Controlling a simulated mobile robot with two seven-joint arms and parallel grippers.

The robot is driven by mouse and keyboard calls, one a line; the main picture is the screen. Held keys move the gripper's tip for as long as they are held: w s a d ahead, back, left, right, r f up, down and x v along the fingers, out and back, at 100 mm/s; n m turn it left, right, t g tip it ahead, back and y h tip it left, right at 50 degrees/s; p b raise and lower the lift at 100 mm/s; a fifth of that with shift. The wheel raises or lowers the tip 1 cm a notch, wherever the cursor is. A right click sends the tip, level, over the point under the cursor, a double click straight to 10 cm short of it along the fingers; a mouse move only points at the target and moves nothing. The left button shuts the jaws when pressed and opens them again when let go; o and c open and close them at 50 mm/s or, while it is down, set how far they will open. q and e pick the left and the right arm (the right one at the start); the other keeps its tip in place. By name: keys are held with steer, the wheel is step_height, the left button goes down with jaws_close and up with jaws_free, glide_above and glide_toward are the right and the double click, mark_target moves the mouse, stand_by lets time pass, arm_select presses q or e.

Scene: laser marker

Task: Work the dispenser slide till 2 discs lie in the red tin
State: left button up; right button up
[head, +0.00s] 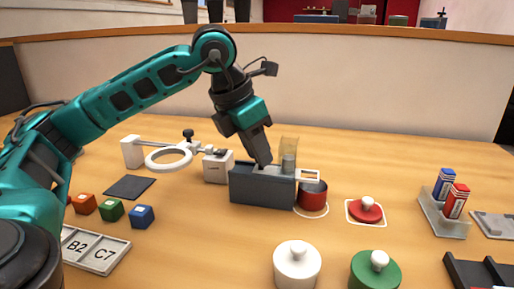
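The dispenser (262,190) is a dark grey-blue block with a clear upright tube (289,148) on top near its right end. A pale slide piece (308,175) sticks out at its right end, over part of the red tin. The red tin (313,198) stands open, close against the right end of the block, inside a white ring mark. Its inside is mostly hidden, so I cannot see any discs in it. My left gripper (262,163) points down at the dispenser's top, left of the tube. Its fingertips are small and partly hidden. My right gripper is out of view.
A red lid (366,209) lies right of the tin. White (297,266) and green (375,271) knobbed objects stand in front. A ring-shaped magnifier (168,158) and coloured cubes (111,210) are left. A holder (443,220) with blue and red bottles is right.

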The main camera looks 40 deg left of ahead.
arm_select(q)
jaws_close()
steer(key=a, duration=0.1)
steer(key=s+a+b, duration=0.1)
steer(key=a, duration=0.1)
steer(key=shift+s+a+f, duration=0.15)
steer(key=shift+s+a, duration=0.05)
steer(key=shift+s, duration=0.2)
steer(key=shift+s+a, duration=0.15)
steer(key=shift+a, duration=0.15)
steer(key=shift+o, duration=1)
jaws_free()
steer(key=shift+a, duration=0.1)
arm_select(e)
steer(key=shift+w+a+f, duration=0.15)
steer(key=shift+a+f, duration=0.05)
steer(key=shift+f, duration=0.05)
arm_select(q)
steer(key=shift+r, duration=0.2)
